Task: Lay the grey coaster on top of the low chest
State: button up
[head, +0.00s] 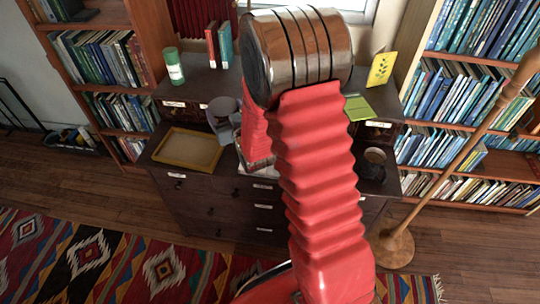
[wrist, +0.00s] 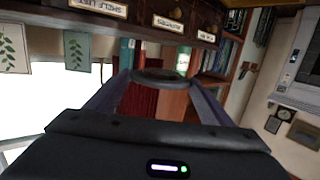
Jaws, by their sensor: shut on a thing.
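The grey coaster (wrist: 160,77) is a dark round disc held between the two fingers of my gripper (wrist: 155,92) in the wrist view. In the head view the coaster (head: 222,105) shows as a grey disc at the gripper, left of my red arm. It appears to be in front of the raised back section and over the dark chest (head: 215,205) with labelled drawers. The gap between coaster and chest top cannot be judged. My arm hides the middle of the chest top.
A yellow-rimmed tray (head: 188,150) takes the chest's left top. A dark round container (head: 375,158) is at its right. A green and white can (head: 173,68), upright books (head: 218,45), a green booklet (head: 358,108) and a yellow plant card (head: 381,69) stand or lie behind. Bookcases flank both sides.

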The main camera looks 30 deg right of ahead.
jog(key=s+d+f, duration=0.3)
jog(key=s+d, duration=0.4)
jog(key=d, duration=0.2)
jog(key=s+d+f, duration=0.3)
jog(key=s+d, duration=0.3)
jog(key=d, duration=0.3)
jog(key=s+d+f, duration=0.4)
jog(key=s+d, duration=0.3)
jog(key=d, duration=0.3)
jog(key=shift+s, duration=0.3)
jog(key=shift+d+f, duration=0.1)
jog(key=shift+f, duration=0.05)
jog(key=shift+f, duration=2.9)
jog(key=shift+f, duration=2.05)
